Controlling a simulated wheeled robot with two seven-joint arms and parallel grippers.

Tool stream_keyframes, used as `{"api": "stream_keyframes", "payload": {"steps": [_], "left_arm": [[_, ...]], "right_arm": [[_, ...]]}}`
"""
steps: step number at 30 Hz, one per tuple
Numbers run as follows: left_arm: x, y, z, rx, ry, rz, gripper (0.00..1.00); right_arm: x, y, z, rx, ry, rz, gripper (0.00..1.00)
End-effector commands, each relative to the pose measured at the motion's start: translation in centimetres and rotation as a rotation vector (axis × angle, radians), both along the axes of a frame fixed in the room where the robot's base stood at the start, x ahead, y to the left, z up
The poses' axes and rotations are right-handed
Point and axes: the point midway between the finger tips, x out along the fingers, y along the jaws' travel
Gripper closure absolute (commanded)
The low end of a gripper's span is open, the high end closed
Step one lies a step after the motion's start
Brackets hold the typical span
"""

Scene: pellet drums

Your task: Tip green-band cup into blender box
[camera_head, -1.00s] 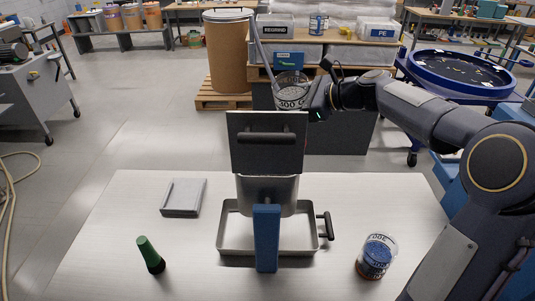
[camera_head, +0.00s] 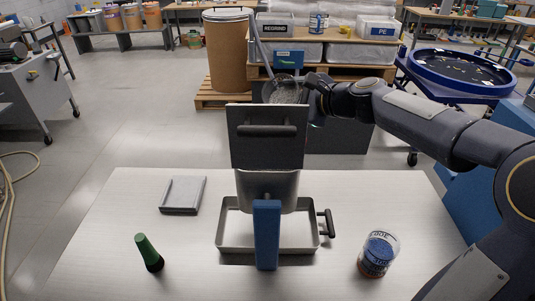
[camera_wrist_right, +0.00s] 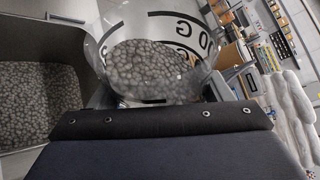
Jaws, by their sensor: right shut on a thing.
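A clear cup (camera_head: 287,91) with black lettering is held in my right gripper (camera_head: 311,100), high at the back edge of the blender box (camera_head: 267,137). In the right wrist view the cup (camera_wrist_right: 150,68) holds grey pellets, and the gripper's fingers (camera_wrist_right: 160,97) are shut around it. The cup looks tilted; no green band can be made out. The grey box has a dark front panel with a handle. In the right wrist view the box (camera_wrist_right: 40,47) lies left of the cup, with grey pellets inside. My left gripper is out of view.
A metal tray (camera_head: 226,243) with a side handle sits under the box, behind a blue post (camera_head: 266,236). A cup of blue pellets (camera_head: 379,253) stands at right. A green-topped object (camera_head: 148,252) and a grey flat holder (camera_head: 183,195) are at left.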

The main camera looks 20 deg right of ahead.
Motion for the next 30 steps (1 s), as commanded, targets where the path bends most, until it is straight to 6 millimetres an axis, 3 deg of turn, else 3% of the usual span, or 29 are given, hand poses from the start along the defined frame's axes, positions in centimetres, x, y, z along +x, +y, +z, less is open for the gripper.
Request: {"api": "stream_keyframes", "payload": {"steps": [30], "left_arm": [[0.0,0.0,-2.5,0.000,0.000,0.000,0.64]], "right_arm": [[0.1,-0.1,0.0,-0.099,-0.100,-0.001,0.58]]}}
